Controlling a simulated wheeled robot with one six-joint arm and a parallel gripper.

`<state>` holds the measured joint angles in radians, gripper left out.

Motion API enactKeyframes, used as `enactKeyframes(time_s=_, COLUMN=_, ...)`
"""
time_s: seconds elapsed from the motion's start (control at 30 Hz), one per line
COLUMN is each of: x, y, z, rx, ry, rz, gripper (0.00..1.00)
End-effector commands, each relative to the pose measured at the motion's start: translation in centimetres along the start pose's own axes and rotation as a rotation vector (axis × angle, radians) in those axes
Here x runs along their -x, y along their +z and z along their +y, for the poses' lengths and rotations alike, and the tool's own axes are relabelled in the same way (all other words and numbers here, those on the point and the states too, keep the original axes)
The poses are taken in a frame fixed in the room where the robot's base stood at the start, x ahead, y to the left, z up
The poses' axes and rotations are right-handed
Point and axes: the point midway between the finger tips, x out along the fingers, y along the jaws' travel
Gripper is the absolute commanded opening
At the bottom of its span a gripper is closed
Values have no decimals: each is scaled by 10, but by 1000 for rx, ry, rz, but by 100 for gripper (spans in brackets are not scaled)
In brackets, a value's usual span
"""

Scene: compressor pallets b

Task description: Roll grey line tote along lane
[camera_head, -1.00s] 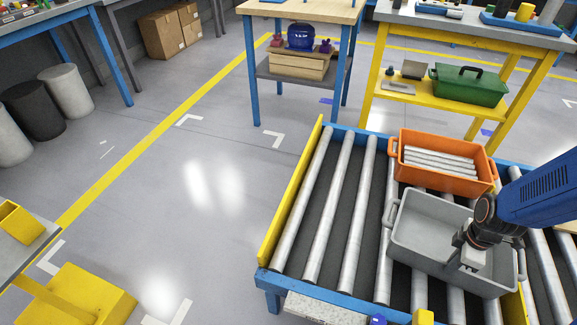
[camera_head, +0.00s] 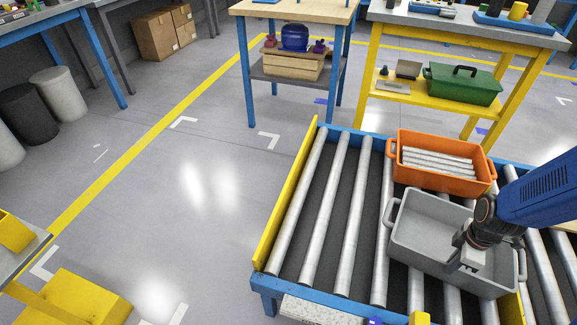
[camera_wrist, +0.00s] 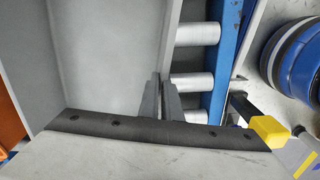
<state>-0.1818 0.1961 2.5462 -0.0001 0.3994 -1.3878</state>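The grey line tote (camera_head: 420,236) is an open, empty-looking bin with side handles, lying on the conveyor rollers at the right of the head view. My gripper (camera_head: 472,258) reaches down onto its near wall. In the wrist view the two fingers (camera_wrist: 161,98) stand close together, one on each side of the tote's wall (camera_wrist: 172,45), so the gripper looks shut on that rim. The tote's interior (camera_wrist: 105,55) fills the left of that view. The fingertips are partly hidden in the head view. The lane (camera_head: 322,225) has bare rollers left of the tote.
An orange tote (camera_head: 440,182) holding metal bars sits just behind the grey tote. A yellow guard (camera_head: 287,200) closes the lane's left end. A yellow block (camera_head: 420,317) is at the near edge.

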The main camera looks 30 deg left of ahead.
Motion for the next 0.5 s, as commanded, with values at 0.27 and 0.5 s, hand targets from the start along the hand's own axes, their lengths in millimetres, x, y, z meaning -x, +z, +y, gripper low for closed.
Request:
enactKeyframes(time_s=0.27, x=0, y=0, z=0, rx=1, ry=-1, rz=0, gripper=0)
enactKeyframes(time_s=0.5, x=0, y=0, z=0, rx=1, ry=-1, rz=0, gripper=23)
